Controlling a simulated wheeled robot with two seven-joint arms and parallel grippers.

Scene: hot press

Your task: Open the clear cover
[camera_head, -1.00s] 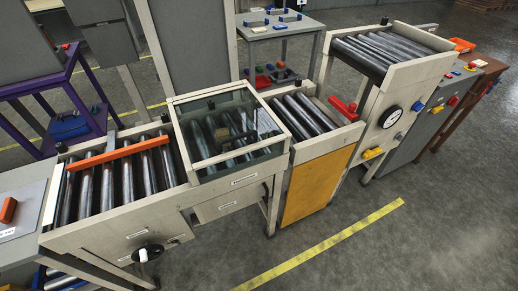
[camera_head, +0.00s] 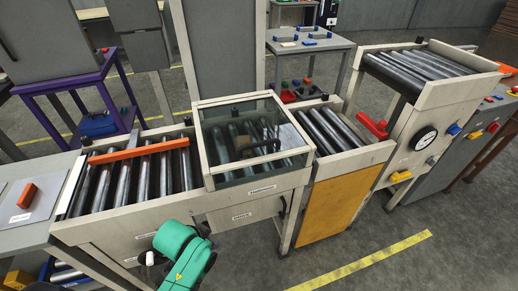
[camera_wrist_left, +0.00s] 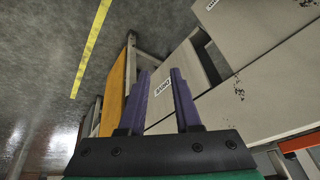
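The clear cover (camera_head: 222,142) is a glass box top with a pale frame over the middle of the roller conveyor. It looks shut. A dark curved handle (camera_head: 262,146) shows at its front. My left arm, green and black, rises from the bottom of the head view, in front of the conveyor and below and left of the cover; its fingers are not clear there. In the left wrist view my left gripper (camera_wrist_left: 160,74) has its two purple fingers apart with nothing between them. The cover cannot be made out in that view. My right gripper is not in view.
An orange bar (camera_head: 138,151) lies across the left rollers. An orange-yellow panel (camera_head: 340,198) stands right of the cover's unit, with a red part (camera_head: 372,125) and a gauge (camera_head: 424,138) beyond. The floor in front, with a yellow stripe (camera_head: 370,262), is clear.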

